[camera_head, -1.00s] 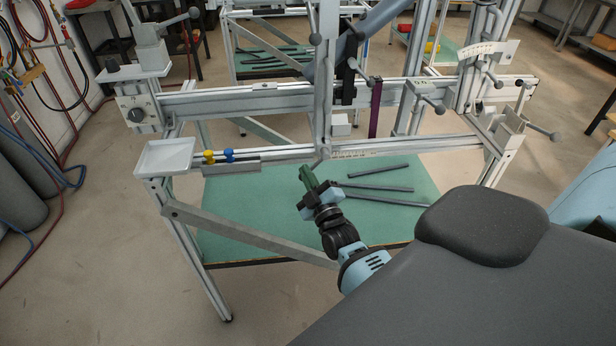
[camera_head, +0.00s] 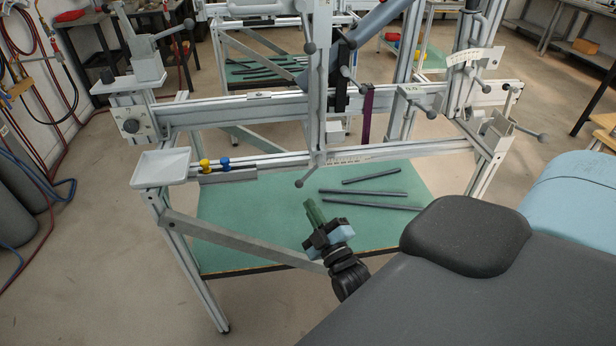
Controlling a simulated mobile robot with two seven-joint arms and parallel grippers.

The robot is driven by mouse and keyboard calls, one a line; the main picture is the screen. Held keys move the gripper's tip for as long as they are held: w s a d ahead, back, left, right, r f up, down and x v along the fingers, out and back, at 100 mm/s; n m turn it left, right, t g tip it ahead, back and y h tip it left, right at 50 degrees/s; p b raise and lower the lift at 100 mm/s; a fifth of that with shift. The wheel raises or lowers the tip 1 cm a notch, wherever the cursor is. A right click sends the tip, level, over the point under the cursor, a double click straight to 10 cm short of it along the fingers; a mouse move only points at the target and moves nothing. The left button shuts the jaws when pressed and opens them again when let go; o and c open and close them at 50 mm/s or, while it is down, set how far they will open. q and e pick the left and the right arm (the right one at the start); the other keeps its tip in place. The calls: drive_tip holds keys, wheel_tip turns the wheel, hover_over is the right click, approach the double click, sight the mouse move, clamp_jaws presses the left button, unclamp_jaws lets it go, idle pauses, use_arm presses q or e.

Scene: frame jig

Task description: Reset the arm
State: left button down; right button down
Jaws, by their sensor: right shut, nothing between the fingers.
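My right gripper (camera_head: 315,212) shows in the head view, low in front of the aluminium frame jig (camera_head: 400,148). Its dark green fingers are shut together, with nothing held between them. They point up and away from me, over the near part of the green lower shelf (camera_head: 240,215) in the picture. The gripper looks clear of the jig's rail. Most of the forearm is hidden behind my dark body at the lower right. My left gripper is not in view.
Several dark bars (camera_head: 372,205) lie on the green shelf beyond the gripper. A white tray (camera_head: 161,167) sits at the jig's left corner, beside yellow and blue knobs (camera_head: 223,163). A diagonal brace (camera_head: 240,240) crosses the near side. Floor at the lower left is clear.

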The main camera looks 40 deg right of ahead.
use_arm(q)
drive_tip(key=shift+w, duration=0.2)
